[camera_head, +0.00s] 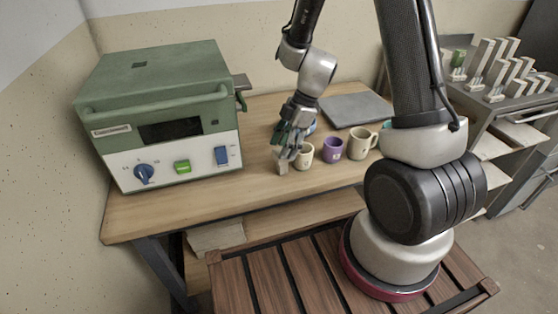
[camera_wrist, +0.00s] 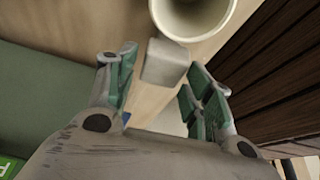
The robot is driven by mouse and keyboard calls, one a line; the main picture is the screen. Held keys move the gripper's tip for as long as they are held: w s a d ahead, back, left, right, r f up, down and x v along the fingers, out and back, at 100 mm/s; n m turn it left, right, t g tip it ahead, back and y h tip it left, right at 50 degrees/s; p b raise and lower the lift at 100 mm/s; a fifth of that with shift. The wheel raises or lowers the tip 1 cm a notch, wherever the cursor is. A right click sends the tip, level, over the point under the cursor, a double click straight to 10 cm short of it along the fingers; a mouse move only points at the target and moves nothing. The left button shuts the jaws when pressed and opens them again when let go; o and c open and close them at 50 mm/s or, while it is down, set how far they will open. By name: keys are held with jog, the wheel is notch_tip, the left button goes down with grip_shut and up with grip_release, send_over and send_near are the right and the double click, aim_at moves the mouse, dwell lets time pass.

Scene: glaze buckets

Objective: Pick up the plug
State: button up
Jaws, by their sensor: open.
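A small pale grey-beige block, which I take for the plug (camera_head: 283,168), stands on the wooden table below my gripper (camera_head: 286,152). In the wrist view the plug (camera_wrist: 165,62) shows between the tips of the green-padded fingers of my gripper (camera_wrist: 162,66). The gripper is open, with a finger on either side of the plug and a visible gap to each. The plug sits close to the rim of a cream cup (camera_wrist: 194,14); I cannot tell whether they touch. Part of the plug is hidden by the fingers in the head view.
The cream cup (camera_head: 303,155), a purple cup (camera_head: 332,150) and a beige mug (camera_head: 361,144) stand in a row to the right. A green kiln-like box (camera_head: 160,95) is at the left. A grey flat slab (camera_head: 356,109) lies behind. The table front edge is near.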

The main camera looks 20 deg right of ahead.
aim_at(278, 162)
jog(key=x, duration=0.6)
jog(key=shift+s+f, duration=0.1)
jog(key=shift+f, duration=0.2)
jog(key=c, duration=0.8)
